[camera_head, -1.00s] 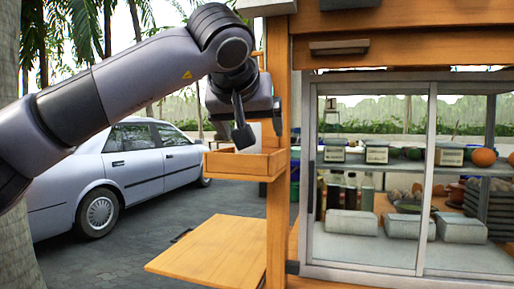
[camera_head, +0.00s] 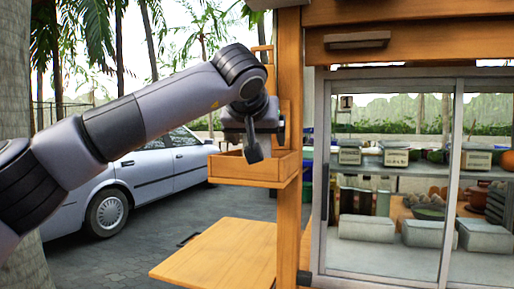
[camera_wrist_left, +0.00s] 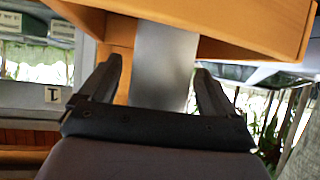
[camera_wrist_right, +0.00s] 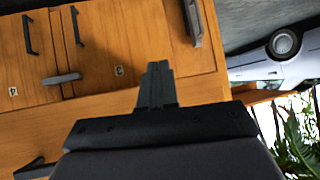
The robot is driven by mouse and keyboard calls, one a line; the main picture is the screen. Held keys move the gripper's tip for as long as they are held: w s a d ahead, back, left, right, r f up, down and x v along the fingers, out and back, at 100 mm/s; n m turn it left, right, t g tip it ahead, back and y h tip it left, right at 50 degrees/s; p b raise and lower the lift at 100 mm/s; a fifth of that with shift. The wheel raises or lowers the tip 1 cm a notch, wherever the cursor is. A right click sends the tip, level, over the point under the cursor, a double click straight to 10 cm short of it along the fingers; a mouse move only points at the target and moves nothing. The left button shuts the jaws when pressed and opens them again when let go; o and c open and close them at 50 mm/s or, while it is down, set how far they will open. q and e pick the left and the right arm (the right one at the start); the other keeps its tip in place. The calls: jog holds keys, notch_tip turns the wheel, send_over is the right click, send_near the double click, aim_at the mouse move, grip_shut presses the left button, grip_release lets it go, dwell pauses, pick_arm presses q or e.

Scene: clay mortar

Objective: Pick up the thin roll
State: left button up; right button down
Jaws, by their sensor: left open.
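My left gripper (camera_head: 254,148) is at the small wooden box (camera_head: 245,170) fixed to the post, with its fingers at the box's opening. In the left wrist view my left gripper (camera_wrist_left: 160,82) is open, its two fingers apart on either side of a smooth grey upright piece (camera_wrist_left: 166,55). This piece looks like the thin roll, standing out of the box; a gap shows between it and the fingers. In the head view the arm hides it. My right gripper (camera_wrist_right: 157,85) shows only in its wrist view, fingers together, nothing seen between them.
The wooden post (camera_head: 289,120) stands close right of the box. A wooden shelf board (camera_head: 220,252) juts out below. A glass cabinet (camera_head: 395,180) with goods is on the right. A silver car (camera_head: 150,172) is parked behind.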

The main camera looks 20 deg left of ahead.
pick_arm(q)
jog(key=c, duration=1)
jog(key=shift+c, duration=0.2)
